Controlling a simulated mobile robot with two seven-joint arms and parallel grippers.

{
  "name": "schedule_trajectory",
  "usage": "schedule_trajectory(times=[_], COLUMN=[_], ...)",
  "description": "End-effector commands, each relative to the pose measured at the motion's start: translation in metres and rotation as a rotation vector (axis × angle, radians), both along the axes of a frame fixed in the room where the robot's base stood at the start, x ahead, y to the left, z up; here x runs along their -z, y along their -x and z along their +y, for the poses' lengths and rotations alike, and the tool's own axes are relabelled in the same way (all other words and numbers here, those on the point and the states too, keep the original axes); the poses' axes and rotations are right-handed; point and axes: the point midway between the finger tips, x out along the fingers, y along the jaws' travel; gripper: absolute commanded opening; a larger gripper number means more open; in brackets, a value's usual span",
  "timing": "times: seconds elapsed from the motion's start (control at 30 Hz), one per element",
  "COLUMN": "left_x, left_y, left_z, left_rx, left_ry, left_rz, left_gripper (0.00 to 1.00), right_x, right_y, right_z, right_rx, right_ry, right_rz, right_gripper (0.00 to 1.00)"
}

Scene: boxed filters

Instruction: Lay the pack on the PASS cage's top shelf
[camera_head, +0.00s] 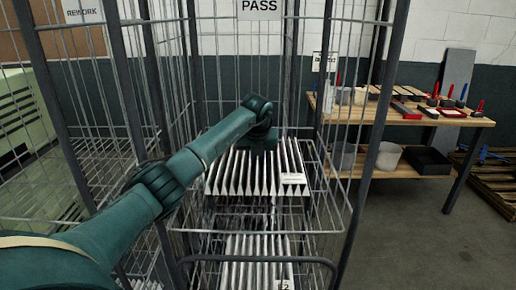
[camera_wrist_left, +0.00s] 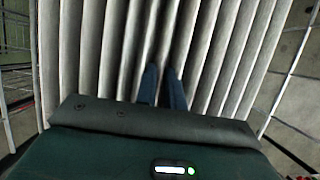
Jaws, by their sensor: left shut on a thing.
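The pack (camera_head: 235,176) is a white pleated filter with a small label at its right front. It is inside the PASS cage (camera_head: 345,205), at the level of the top shelf (camera_head: 318,176). I cannot tell whether it touches the shelf. My left gripper (camera_head: 260,147) reaches in from the left, above the pack's back part. In the left wrist view the two blue-grey fingers (camera_wrist_left: 162,88) are close together, shut on the pack's pleats (camera_wrist_left: 110,50). The PASS sign (camera_head: 259,6) hangs at the cage's top. My right gripper is not in view.
Another pleated pack (camera_head: 255,262) lies on a lower level of the PASS cage. A REWORK cage (camera_head: 100,150) stands at the left. A wooden workbench (camera_head: 350,115) with tools and bins stands at the right. The cage's posts and wire sides surround my arm.

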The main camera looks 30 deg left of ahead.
Motion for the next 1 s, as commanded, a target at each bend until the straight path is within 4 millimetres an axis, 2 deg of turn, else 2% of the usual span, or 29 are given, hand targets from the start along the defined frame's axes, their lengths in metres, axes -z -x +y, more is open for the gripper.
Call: schedule_trajectory(times=[0.27,0.7,1.0], left_x=[0.010,0.051,0.054], left_y=[0.000,0.001,0.000], left_z=[0.000,-0.001,0.000], left_rx=[0.000,0.000,0.000], left_ry=[0.001,0.001,0.001], left_rz=[0.000,0.000,0.000], left_gripper=[0.00,0.00,0.00], right_x=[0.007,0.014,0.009], right_y=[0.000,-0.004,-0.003], right_z=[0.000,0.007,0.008], right_rx=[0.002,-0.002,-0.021], right_ry=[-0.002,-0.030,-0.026], right_rz=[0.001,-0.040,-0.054], right_gripper=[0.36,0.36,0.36])
